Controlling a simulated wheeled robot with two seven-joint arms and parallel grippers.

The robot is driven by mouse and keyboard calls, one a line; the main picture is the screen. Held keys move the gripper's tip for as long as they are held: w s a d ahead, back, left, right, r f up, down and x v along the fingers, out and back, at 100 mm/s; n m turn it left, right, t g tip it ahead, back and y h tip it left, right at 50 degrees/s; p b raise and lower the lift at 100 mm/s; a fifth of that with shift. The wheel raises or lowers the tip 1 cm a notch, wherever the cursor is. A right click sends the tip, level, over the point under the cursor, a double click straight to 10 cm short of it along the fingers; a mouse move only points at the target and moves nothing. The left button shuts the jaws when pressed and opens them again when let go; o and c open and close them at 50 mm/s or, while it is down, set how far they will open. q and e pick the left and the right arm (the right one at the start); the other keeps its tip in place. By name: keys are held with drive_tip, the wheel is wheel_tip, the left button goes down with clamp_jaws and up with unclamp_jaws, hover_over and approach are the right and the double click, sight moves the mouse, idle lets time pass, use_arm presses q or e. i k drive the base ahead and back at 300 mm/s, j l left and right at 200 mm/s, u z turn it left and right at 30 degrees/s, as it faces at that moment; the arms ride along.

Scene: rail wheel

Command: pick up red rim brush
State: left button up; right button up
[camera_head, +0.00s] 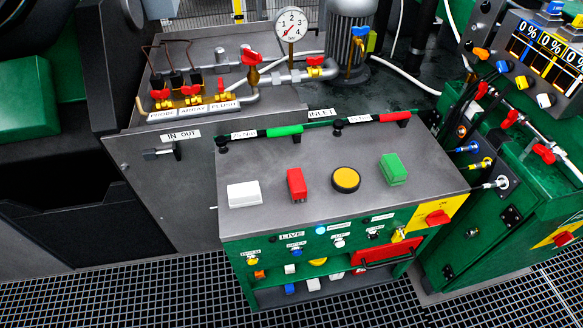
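A small red block-shaped brush (296,184) stands on the grey top of the green cart (330,192), left of the middle. Short dark tips show under its lower edge. It is between a white block (243,194) on its left and a round yellow and black piece (345,179) on its right, apart from both. A green block (393,169) stands further right. Nothing covers the red brush. Neither of my grippers is in view.
Two bars with a green handle (284,131) and a red handle (394,117) lie along the cart's back edge. Behind are a pipe bench with a gauge (291,24) and a grey motor (349,45). A green control cabinet (510,200) stands close on the right.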

sight(298, 189)
drive_tip(key=l, duration=0.8)
drive_tip(key=i+l+u, duration=0.1)
drive_tip(key=l, duration=0.7)
